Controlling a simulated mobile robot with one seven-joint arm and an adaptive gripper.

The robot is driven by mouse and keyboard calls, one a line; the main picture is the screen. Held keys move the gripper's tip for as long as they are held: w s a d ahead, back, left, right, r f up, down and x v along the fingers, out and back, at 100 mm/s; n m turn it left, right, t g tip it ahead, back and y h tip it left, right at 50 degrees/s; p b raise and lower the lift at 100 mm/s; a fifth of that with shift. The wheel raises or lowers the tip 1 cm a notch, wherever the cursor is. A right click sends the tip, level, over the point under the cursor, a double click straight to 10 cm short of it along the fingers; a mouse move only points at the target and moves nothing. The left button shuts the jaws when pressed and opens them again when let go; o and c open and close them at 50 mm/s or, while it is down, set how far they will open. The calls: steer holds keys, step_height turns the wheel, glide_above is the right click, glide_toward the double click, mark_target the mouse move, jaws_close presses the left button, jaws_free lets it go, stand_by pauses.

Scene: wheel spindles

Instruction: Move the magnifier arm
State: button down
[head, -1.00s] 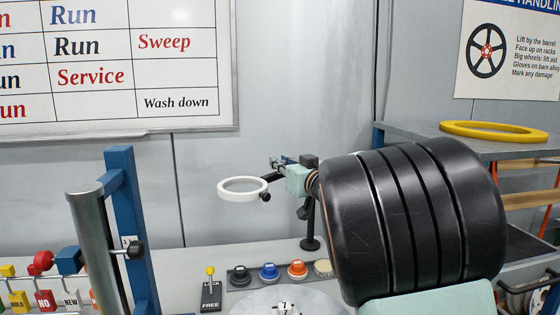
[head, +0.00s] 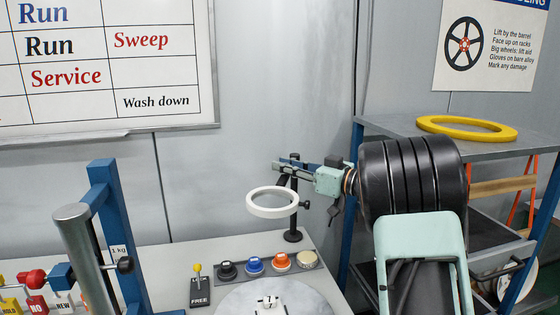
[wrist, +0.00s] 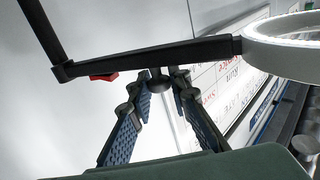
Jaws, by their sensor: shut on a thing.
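The magnifier has a white ring (head: 272,212) and a dark upright post (head: 293,200) on a round base, right of the ring in the head view. In the wrist view its black arm (wrist: 150,58) crosses the picture and joins the white ring (wrist: 256,60) at the right. My gripper (head: 287,166) is at the height of the post's top, just behind the ring in the picture. In the wrist view my gripper (wrist: 161,82) has its two fingers closed on a small dark knob (wrist: 158,82) under the magnifier arm. The exact contact is partly hidden.
Coloured knobs (head: 255,264) line the bench below the ring, beside a round grey plate (head: 245,300). A blue frame with a grey cylinder (head: 85,250) stands at left. A shelf with a yellow ring (head: 466,127) is at right. A whiteboard (head: 100,70) hangs behind.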

steer(key=shift+d, duration=0.2)
stand_by(0.3)
steer(key=c, duration=1.8)
jaws_free()
steer(key=v, duration=1.2)
steer(key=shift+w, duration=0.1)
